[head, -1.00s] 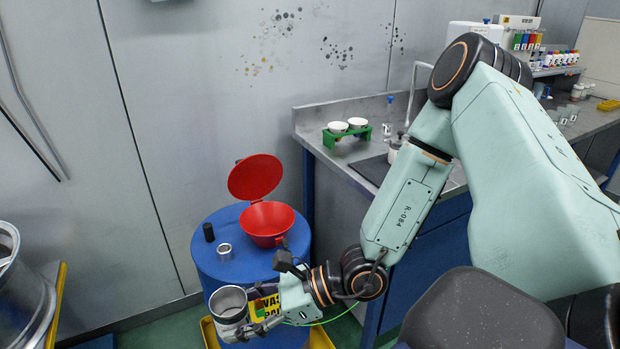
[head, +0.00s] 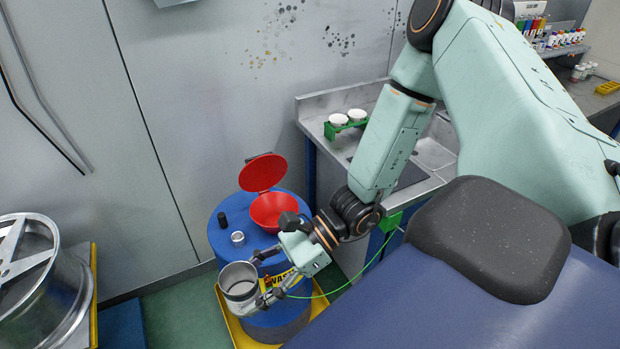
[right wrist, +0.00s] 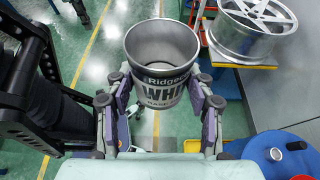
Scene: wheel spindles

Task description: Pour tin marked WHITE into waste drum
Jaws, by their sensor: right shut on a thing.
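A grey metal tin (head: 239,281), open at the top, is held by my right gripper (head: 266,286) in front of the blue waste drum (head: 228,257). In the right wrist view the tin (right wrist: 162,62) reads "WHI…" in part, and the gripper's fingers (right wrist: 163,95) close on both its sides. The tin looks upright; its bottom is hidden. The drum carries a red funnel (head: 271,211) with its red lid raised behind it. The drum's yellow label is partly covered by my right gripper. My left gripper is not in view.
A black cap (head: 222,219) and a small silver ring-like piece (head: 238,238) sit on the drum's top beside the funnel. A yellow tray (head: 236,328) lies under the drum. A metal wheel (head: 38,285) stands at the left. A bench with a green rack (head: 345,130) is behind.

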